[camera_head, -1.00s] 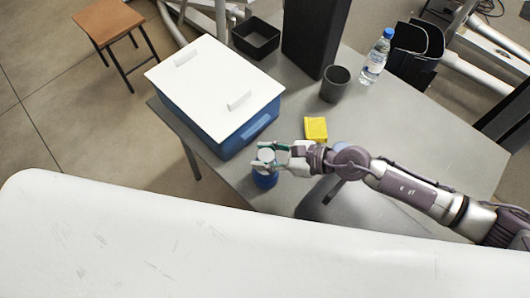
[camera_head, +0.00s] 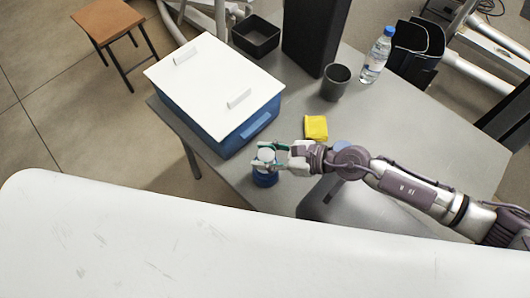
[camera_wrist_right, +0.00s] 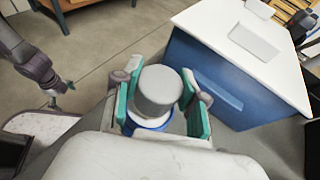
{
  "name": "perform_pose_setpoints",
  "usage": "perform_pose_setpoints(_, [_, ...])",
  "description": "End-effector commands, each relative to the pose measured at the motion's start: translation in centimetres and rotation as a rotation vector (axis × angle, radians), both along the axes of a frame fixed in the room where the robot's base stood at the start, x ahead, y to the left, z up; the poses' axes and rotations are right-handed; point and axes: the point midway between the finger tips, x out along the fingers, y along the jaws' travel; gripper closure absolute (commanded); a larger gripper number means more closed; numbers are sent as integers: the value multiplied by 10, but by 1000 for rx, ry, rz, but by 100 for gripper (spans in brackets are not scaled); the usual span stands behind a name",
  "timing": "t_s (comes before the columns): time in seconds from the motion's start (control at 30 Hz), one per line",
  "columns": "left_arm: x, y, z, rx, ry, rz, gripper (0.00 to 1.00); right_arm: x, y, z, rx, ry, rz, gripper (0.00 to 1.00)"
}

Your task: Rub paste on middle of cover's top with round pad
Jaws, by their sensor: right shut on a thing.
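The large white scratched panel (camera_head: 150,240), apparently the cover, fills the bottom of the head view. It also shows at the left of the right wrist view (camera_wrist_right: 35,124). My right gripper (camera_wrist_right: 160,108) is shut on a grey-white cylinder, apparently the round pad (camera_wrist_right: 157,92); it also shows in the head view (camera_head: 265,156). A blue round container (camera_head: 265,180) is directly below the pad, on the table; whether they touch is unclear, and the pad hides its inside. My left gripper (camera_wrist_right: 69,87) is small at the left of the right wrist view, its opening unclear.
A blue box with a white lid (camera_head: 215,80) stands left on the grey table (camera_head: 440,135). A yellow block (camera_head: 316,128), a dark cup (camera_head: 335,84), a water bottle (camera_head: 377,56) and a black tray (camera_head: 256,38) are beyond. The table's right part is clear.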

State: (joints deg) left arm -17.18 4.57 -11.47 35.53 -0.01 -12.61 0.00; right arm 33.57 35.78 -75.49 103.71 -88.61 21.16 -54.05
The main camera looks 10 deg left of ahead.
Motion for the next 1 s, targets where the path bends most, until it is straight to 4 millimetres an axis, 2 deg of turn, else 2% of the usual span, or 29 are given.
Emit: perform_pose_setpoints(1.0, [0,0,-7,0,0,0,0,0,0,-9,-1,1,1,82])
